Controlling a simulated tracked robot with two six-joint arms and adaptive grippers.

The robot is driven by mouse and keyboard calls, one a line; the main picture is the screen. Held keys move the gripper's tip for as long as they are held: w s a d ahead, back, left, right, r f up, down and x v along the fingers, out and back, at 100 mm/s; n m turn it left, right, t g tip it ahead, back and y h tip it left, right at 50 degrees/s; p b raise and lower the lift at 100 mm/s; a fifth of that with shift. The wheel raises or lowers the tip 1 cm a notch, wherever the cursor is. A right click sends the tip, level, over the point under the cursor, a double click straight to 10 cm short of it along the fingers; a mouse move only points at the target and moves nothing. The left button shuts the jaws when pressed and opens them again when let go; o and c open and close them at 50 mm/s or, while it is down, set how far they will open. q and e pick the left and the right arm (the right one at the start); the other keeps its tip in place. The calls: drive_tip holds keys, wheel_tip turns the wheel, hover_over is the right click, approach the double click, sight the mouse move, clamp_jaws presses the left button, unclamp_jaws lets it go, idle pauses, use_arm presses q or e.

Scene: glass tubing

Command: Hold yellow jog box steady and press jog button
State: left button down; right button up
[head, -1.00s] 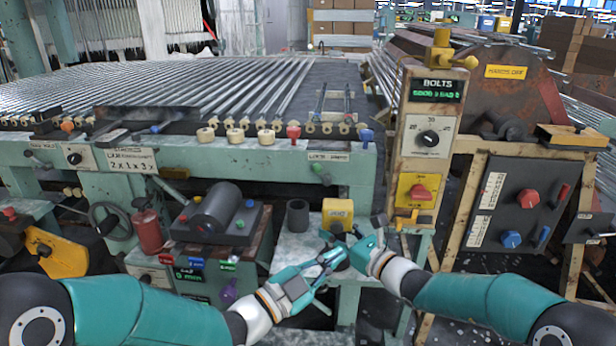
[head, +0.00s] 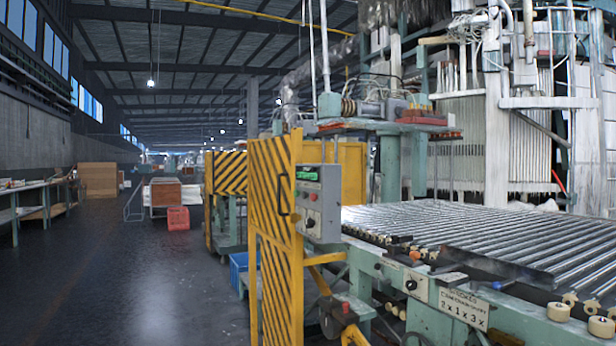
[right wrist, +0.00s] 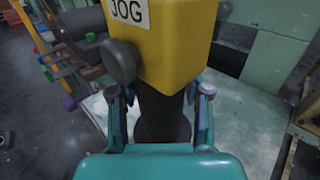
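The yellow jog box (right wrist: 168,40) fills the top middle of the right wrist view, with a white JOG label (right wrist: 127,12) on it. A dark grey round knob (right wrist: 120,61) sits at its lower left face. A dark post (right wrist: 161,112) stands below the box. My right gripper (right wrist: 160,100) has one finger on each side of this post, close to it. I cannot tell whether the fingers touch it. The head view now shows neither gripper nor the jog box, and my left gripper is in neither current view.
A pale table top (right wrist: 240,115) lies under the post. The head view shows a yellow-black striped gate (head: 277,235), a grey control box (head: 318,203), a roller bed of glass tubes (head: 450,240) at right, and open dark floor (head: 150,280) at left.

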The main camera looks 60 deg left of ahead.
drive_tip(key=o, duration=0.5)
drive_tip(key=shift+c, duration=0.2)
